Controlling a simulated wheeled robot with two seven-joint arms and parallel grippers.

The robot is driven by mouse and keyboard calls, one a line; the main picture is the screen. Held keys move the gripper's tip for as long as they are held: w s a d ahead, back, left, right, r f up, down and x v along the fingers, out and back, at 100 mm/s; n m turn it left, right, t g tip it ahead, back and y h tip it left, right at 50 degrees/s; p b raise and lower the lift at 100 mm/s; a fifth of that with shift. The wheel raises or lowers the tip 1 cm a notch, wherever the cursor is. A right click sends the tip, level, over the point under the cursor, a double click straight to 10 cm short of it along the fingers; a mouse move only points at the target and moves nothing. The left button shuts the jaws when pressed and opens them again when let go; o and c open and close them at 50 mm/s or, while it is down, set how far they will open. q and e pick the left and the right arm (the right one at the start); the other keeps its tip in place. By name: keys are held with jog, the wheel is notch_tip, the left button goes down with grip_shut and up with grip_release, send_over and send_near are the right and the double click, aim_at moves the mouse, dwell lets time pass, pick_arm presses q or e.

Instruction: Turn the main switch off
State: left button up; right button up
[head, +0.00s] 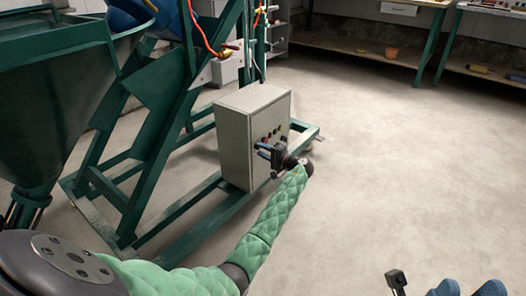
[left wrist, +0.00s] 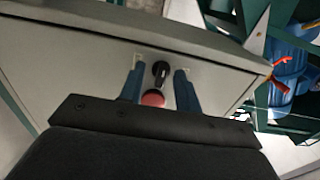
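A grey control box (head: 236,138) stands on the green frame, with small red and dark controls on its front face. My left gripper (head: 266,150) is at that front face and hides part of it. In the left wrist view, its two blue fingers (left wrist: 159,90) are apart. A black rotary switch (left wrist: 160,72) and a red round button (left wrist: 152,98) show between them. I cannot tell whether the fingers touch the switch.
A green machine frame (head: 183,130) with a hopper (head: 55,110) stands at the left, with an orange-red hose (head: 203,35) above the box. Workbenches (head: 440,45) line the back right. The concrete floor (head: 400,150) right of the box is clear.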

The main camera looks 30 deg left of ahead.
pick_arm(q)
jog(key=shift+r, duration=0.1)
jog(key=d+p, duration=0.1)
jog(key=d, duration=0.6)
jog(key=shift+s+d+p, duration=0.3)
jog(key=shift+d+p, duration=0.05)
jog(key=shift+p, duration=0.05)
